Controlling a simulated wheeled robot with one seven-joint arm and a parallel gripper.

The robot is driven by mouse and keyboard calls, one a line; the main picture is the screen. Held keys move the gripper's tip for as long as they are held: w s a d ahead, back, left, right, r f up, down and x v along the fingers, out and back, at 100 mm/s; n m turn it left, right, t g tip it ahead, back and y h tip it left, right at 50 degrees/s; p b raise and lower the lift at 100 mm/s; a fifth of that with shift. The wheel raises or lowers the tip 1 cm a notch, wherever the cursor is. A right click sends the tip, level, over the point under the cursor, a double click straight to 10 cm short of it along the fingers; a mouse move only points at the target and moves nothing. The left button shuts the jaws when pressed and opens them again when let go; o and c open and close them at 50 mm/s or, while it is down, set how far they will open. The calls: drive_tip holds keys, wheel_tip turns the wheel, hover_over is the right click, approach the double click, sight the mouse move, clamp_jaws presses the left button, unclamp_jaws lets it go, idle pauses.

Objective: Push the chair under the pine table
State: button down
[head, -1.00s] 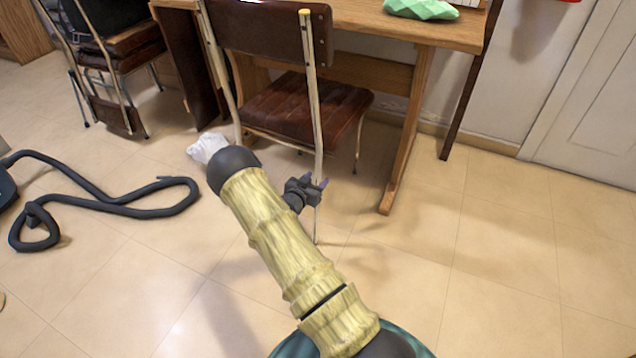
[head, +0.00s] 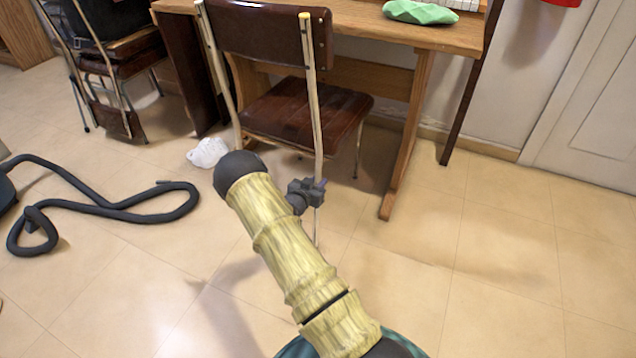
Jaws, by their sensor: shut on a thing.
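The chair (head: 307,112) has a dark brown seat, a brown backrest and pale metal legs. It stands upright at the pine table (head: 385,28), its seat partly below the tabletop and its backrest on the near side. My gripper (head: 318,190) is shut on the chair's near right leg, low down beneath the seat. My arm hides part of the floor in front of the chair and the lower part of its near left leg.
A black hose (head: 110,205) lies on the floor at left. A white crumpled thing (head: 207,152) lies by the chair's left leg. A second chair (head: 115,60) stands at the back left. A table leg (head: 405,140) stands right of the chair. The floor at right is clear.

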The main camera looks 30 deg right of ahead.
drive_tip(key=shift+w+r, duration=0.15)
drive_tip(key=shift+w, duration=0.4)
drive_tip(key=shift+w+d, duration=0.1)
drive_tip(key=shift+w, duration=0.3)
drive_tip(key=shift+w+d+r, duration=0.1)
drive_tip(key=shift+w+d, duration=0.05)
drive_tip(key=shift+w, duration=0.3)
drive_tip(key=shift+w+b, duration=0.1)
drive_tip(key=shift+b, duration=0.25)
drive_tip(key=shift+w+d, duration=0.15)
drive_tip(key=shift+w, duration=0.2)
drive_tip(key=c, duration=1)
unclamp_jaws()
drive_tip(key=shift+s, duration=0.1)
